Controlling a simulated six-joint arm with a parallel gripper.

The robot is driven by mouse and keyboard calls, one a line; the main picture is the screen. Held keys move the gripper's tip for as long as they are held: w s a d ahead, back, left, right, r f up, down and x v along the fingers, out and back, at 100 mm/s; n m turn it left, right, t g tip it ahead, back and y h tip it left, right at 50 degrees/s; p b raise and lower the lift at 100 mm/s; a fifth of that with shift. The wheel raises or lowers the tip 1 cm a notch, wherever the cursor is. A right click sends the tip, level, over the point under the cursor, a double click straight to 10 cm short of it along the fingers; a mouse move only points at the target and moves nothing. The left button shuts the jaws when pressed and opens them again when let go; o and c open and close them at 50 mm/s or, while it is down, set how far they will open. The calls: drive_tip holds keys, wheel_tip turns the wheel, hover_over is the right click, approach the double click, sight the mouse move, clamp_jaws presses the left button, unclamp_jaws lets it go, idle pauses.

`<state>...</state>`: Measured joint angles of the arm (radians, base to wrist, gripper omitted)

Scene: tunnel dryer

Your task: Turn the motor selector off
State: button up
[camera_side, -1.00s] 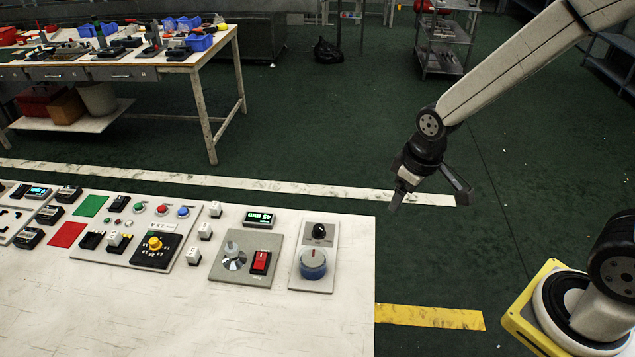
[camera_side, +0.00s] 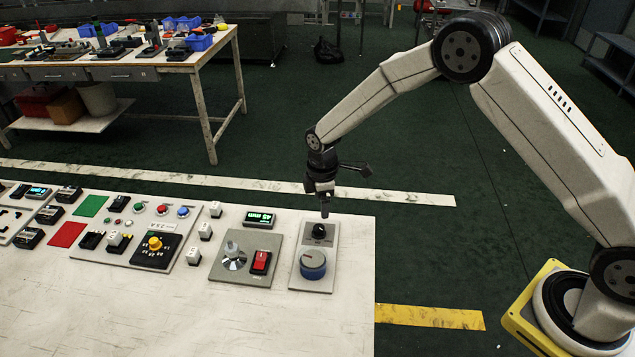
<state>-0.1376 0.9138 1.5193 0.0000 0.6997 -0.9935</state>
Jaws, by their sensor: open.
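A grey panel (camera_side: 325,277) at the right end of the white bench carries a small black rotary knob (camera_side: 319,231) and a larger blue knob (camera_side: 313,264) below it. No label readable here tells which control is the motor selector. My gripper (camera_side: 324,213) points down just above the black knob, with its fingertips close to it. I cannot tell whether they touch it. The gap between the jaws is hard to see from this side, and nothing shows held in them. The black knob's pointer direction is too small to read.
A panel with a yellow knob (camera_side: 155,244) sits further left. The bench front (camera_side: 190,320) is clear.

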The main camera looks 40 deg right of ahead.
sight(319, 227)
drive_tip(key=shift+w+a+f+n, duration=0.2)
drive_tip(key=shift+w+f+n, duration=0.1)
drive_tip(key=shift+f, duration=0.2)
drive_tip(key=shift+f, duration=3.85)
clamp_jaws()
